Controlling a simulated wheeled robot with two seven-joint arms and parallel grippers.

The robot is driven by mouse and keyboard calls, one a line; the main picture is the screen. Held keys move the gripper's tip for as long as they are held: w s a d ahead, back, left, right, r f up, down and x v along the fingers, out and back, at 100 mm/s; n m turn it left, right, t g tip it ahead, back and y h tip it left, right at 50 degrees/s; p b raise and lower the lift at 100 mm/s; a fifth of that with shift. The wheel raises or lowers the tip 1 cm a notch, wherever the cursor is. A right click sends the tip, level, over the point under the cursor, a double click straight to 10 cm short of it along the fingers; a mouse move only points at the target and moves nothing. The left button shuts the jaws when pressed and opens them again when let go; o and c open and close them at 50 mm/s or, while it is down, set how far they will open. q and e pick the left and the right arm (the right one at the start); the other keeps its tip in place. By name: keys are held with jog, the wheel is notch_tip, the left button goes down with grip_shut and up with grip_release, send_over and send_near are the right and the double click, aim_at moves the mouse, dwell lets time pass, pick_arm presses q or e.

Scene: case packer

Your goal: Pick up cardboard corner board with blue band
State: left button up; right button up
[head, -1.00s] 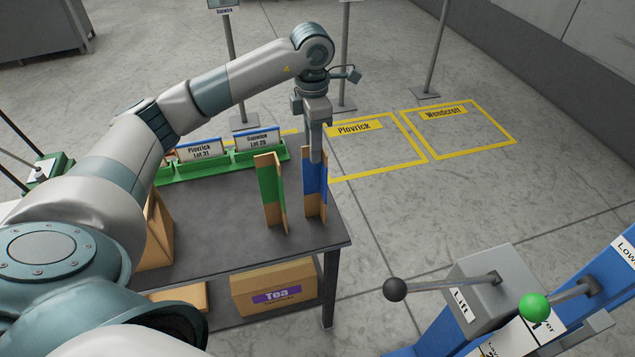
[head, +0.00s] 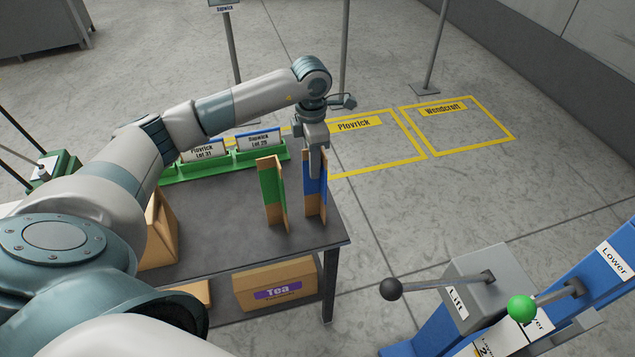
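The cardboard corner board with the blue band (head: 323,185) stands upright near the right end of the dark table (head: 240,250). My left gripper (head: 315,168) points down at the board's upper part, with its fingers overlapping the blue band. One finger shows in front of the board; the other is hidden, so I cannot tell whether it is closed on the board. A second corner board with a green band (head: 270,190) stands upright just to the left, apart from the gripper. My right gripper is not in view.
A green rack (head: 235,160) with labelled cards stands along the table's back edge. A Tea carton (head: 275,285) sits on the lower shelf. Lift controls with a black-knobbed lever (head: 392,289) and a green-knobbed lever (head: 521,308) stand at the lower right.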

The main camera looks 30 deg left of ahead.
pick_arm(q)
jog(key=shift+f, duration=0.4)
grip_shut()
jog(key=shift+r, duration=0.1)
jog(key=w+d+r+b, duration=0.1)
jog(key=d+r+b, duration=0.6)
jog(key=d+r, duration=0.3)
jog(key=shift+d+r, duration=0.4)
jog(key=shift+d, duration=0.4)
